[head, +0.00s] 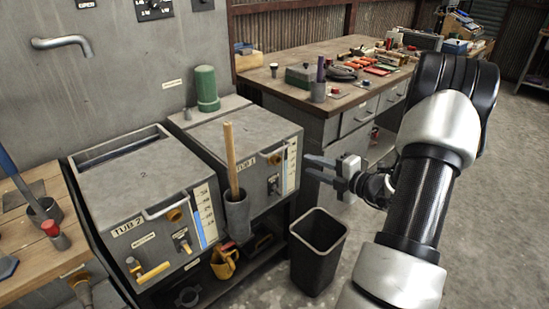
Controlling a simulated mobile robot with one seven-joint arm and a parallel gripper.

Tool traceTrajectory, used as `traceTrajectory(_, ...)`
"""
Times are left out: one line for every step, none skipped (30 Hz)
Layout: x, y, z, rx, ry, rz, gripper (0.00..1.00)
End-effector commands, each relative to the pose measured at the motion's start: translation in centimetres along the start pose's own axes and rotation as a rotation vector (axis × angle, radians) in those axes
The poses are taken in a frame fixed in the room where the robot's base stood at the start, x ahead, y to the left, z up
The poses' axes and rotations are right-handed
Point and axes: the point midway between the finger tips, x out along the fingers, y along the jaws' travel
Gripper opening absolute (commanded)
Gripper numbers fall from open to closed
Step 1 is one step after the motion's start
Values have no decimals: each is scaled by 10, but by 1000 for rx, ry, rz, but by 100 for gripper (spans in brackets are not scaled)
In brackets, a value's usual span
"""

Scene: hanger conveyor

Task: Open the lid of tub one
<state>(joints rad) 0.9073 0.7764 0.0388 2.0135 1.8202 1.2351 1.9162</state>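Tub one (272,203) is the right one of two grey metal tubs, with a "TUB 1" label on its front. Its grey lid (222,137) lies flat on top and looks shut. A wooden handle (230,158) stands in a grey cup (237,218) at the tub's front and covers part of the lid's front edge. My gripper (313,168) is to the right of the tub's front, pointing left. Its two dark fingers are apart with nothing between them, and they appear clear of the tub.
Tub two (180,238) stands on the left, with a bar handle on its lid and a dark slot at the back. A green cylinder (206,90) stands behind tub one. A black bin (317,262) is on the floor below my gripper. A cluttered workbench (345,104) is behind.

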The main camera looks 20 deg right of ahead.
Motion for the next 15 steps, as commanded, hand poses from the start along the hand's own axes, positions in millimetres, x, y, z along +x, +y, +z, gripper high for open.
traceTrajectory(5, 0, 0, 3, 1, 1, 28)
traceTrajectory(8, 0, -1, 3, 2, 1, 28)
traceTrajectory(14, -1, -1, 2, 3, 0, 28)
traceTrajectory(19, -1, -1, 1, 3, 0, 28)
traceTrajectory(25, -1, -2, 0, 5, 0, 28)
traceTrajectory(33, -1, -2, -1, 6, 1, 28)
traceTrajectory(39, -1, -2, -1, 5, 0, 28)
traceTrajectory(46, -1, -2, -2, 7, 0, 28)
traceTrajectory(55, -1, -3, -3, 7, 1, 28)
traceTrajectory(61, -1, -3, -2, 6, 0, 28)
traceTrajectory(68, -2, -3, -3, 7, -1, 28)
traceTrajectory(77, -2, -3, -3, 6, -1, 28)
traceTrajectory(84, -1, -3, -2, 6, 0, 28)
traceTrajectory(90, -1, -3, -3, 7, -1, 28)
traceTrajectory(99, -2, -3, -4, 7, -1, 28)
